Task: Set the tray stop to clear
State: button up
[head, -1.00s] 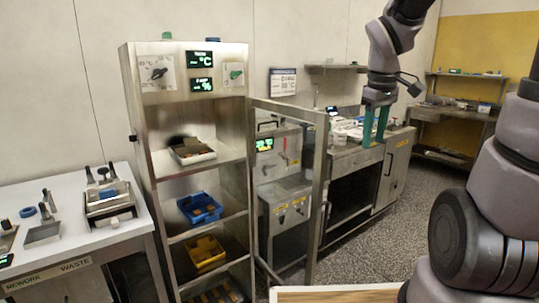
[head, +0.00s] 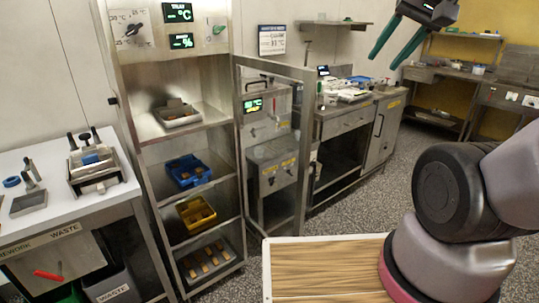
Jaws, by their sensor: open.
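My gripper (head: 383,60) is open and empty in the upper right of the head view, its two green fingers pointing down and left. It is in the air, in front of the back wall and apart from everything. No part is clearly marked as the tray stop. The tall steel cabinet (head: 152,148) at left has a black-pointer dial (head: 132,29) and a green knob (head: 219,30) on its top panel. Its shelves hold a grey tray (head: 178,119), a blue tray (head: 188,176), a yellow tray (head: 196,214) and a low dark tray (head: 207,262).
The cabinet's framed door (head: 309,150) stands open to the right. A steel machine (head: 272,170) stands behind it. A rework bench (head: 40,220) is at left, with a red handle (head: 48,275) below. Grey floor (head: 375,185) is clear at centre right.

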aim_at(200, 180)
jog(key=i+l, duration=1.3)
jog(key=l, duration=0.25)
jog(key=i+l+u, duration=0.1)
jog(key=u, duration=0.3)
jog(key=i+l+u, duration=0.1)
jog(key=u, duration=0.3)
jog(key=l+u, duration=0.25)
jog(key=u, duration=0.15)
jog(key=i+l+u, duration=0.1)
jog(key=u, duration=0.25)
jog(key=l+u, duration=0.1)
jog(key=u, duration=0.55)
jog(key=k+j, duration=0.3)
jog(key=i+j+z, duration=0.15)
jog(key=j, duration=0.2)
jog(key=i+j+z, duration=0.1)
jog(key=j, duration=0.3)
jog(key=i+j+z, duration=0.15)
jog(key=j, duration=0.25)
